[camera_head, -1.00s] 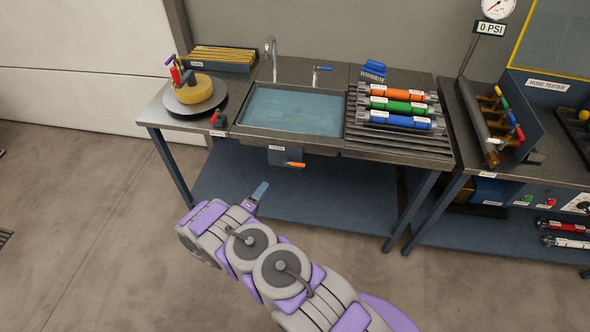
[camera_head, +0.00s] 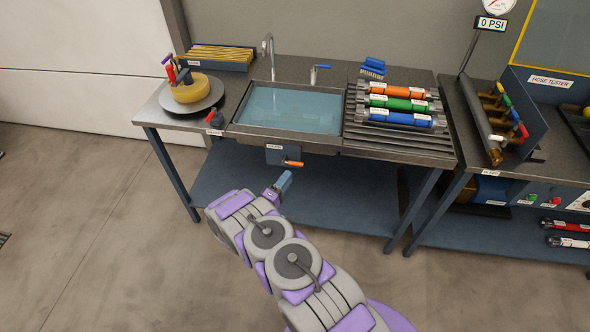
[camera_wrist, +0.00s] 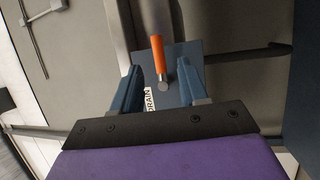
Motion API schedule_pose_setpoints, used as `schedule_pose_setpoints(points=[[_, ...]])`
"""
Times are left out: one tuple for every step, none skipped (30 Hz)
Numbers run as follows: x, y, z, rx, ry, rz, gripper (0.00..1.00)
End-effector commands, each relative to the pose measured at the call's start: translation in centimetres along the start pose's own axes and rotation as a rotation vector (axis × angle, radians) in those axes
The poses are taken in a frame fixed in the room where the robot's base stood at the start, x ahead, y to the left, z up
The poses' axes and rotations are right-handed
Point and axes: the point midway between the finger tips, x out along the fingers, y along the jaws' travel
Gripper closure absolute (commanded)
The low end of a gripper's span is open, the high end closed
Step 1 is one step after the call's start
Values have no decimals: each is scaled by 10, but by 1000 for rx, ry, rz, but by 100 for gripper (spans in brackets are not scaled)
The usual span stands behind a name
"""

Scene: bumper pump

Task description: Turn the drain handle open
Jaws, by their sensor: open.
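The drain handle (camera_head: 293,163) is a small orange lever on a dark blue plate (camera_head: 275,156) under the front edge of the sink. In the wrist view the orange handle (camera_wrist: 158,56) shows ahead of and between my two blue fingers, on its plate, with a metal pivot at its near end and a "DRAIN" label (camera_wrist: 149,99) beside it. My gripper (camera_head: 284,181) is just below and in front of the handle in the head view. In the wrist view my gripper (camera_wrist: 158,80) is open and empty, its fingers on either side of the handle's line. I cannot tell any contact.
The sink (camera_head: 290,108) holds water. A turntable with a yellow piece (camera_head: 193,93) is at the left, and orange, green and blue hoses (camera_head: 400,105) lie on the ribbed drainboard at right. A lower shelf (camera_head: 330,195) spans the bench legs. Open floor lies left.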

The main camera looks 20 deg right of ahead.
Motion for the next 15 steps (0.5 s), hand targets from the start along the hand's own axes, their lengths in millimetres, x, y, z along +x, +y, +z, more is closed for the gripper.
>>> schedule_pose_setpoints(points=[[10,-2,1,0,-4,2,57],[16,-2,1,0,-3,2,57],[24,-2,1,0,-4,2,57],[29,-1,0,1,-3,2,57],[34,-1,1,1,-4,2,57],[40,-1,1,2,-3,2,57],[44,0,0,3,-2,2,57],[48,0,0,3,-3,2,57],[53,0,0,3,-3,2,57],[56,0,0,2,-2,1,57],[58,0,-1,2,-1,1,57],[61,0,-1,2,-1,1,57],[63,0,0,2,-1,0,57],[64,0,0,2,-1,0,57],[66,0,0,2,-1,0,57]])
